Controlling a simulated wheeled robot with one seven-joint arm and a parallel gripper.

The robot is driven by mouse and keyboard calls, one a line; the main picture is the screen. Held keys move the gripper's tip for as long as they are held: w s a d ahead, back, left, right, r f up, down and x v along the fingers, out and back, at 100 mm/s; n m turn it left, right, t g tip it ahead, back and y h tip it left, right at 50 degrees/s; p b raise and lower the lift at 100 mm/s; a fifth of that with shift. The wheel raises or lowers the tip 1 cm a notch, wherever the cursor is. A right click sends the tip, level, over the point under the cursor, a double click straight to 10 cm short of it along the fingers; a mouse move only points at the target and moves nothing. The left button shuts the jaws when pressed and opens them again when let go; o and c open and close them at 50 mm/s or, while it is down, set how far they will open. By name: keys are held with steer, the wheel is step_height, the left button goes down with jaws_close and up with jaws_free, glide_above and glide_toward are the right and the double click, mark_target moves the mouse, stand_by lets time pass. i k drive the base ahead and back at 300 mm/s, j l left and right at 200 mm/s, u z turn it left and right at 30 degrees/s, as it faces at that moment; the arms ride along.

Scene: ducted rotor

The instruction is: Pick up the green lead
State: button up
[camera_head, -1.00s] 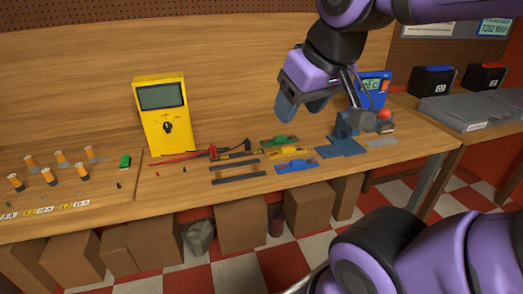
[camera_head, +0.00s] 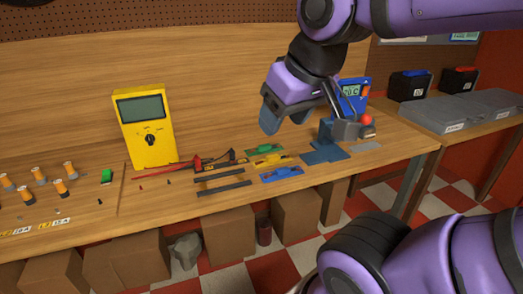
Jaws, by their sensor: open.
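The green lead (camera_head: 258,150) lies on the wooden workbench, at the back of a short row of coloured leads. The yellow lead (camera_head: 273,160) lies just in front of it, and the blue lead (camera_head: 282,173) in front of that. My gripper (camera_head: 286,118) is open and empty, pointing down above the bench. In the picture it shows above and a little right of the green lead, clear of it. The gap between its fingers is partly hidden by the near finger.
A yellow multimeter (camera_head: 146,127) stands at the left, with red and black probes (camera_head: 197,163) beside the leads. Dark strips (camera_head: 222,190) lie left of the leads. A blue stand (camera_head: 325,153) and a blue meter (camera_head: 352,96) are to the right. A small green block (camera_head: 107,176) lies far left.

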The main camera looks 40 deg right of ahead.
mark_target(264, 147)
steer(key=i+l+z, duration=0.1)
steer(key=i+z, duration=0.2)
steer(key=i, duration=0.2)
steer(key=i+z, duration=0.25)
steer(key=i, duration=0.2)
